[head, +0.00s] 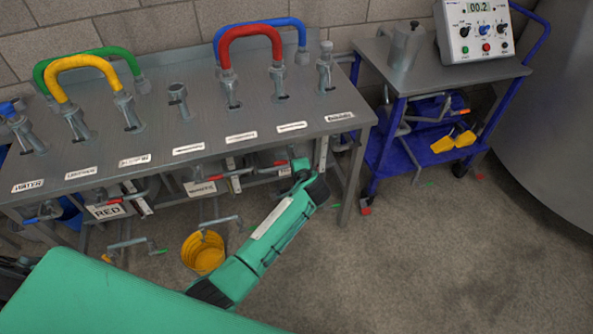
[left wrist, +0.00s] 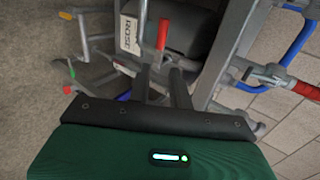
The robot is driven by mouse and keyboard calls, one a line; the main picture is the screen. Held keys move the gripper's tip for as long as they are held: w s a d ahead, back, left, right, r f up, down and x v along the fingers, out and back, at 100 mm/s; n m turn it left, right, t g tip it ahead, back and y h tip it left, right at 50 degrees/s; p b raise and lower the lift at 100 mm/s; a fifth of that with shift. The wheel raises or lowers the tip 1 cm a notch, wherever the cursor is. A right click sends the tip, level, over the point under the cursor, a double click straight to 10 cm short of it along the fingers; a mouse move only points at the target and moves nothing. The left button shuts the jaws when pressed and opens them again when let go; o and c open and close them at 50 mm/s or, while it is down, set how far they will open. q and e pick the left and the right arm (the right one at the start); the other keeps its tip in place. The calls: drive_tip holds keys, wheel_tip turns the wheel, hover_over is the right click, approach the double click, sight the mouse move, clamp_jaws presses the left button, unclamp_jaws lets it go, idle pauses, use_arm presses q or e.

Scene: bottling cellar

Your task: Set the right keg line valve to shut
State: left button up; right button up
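Under the bench, a pipe valve with a red lever handle (head: 280,163) sits at the right end, beside my left gripper (head: 296,168). In the left wrist view a red lever (left wrist: 162,35) stands just ahead of my left gripper (left wrist: 160,76), roughly in line with the gap between its two dark fingers. The fingers are apart with nothing seen between them. Whether they touch the lever I cannot tell. A keg label reading ROSE (head: 200,188) hangs left of the gripper and shows in the left wrist view (left wrist: 130,34). My right gripper is not in view.
The steel bench (head: 210,128) carries several hose stubs and coloured hoses. Another red lever (head: 125,198) is by the RED label (head: 106,212).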

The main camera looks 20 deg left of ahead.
use_arm(q)
drive_tip(key=shift+v, duration=1.15)
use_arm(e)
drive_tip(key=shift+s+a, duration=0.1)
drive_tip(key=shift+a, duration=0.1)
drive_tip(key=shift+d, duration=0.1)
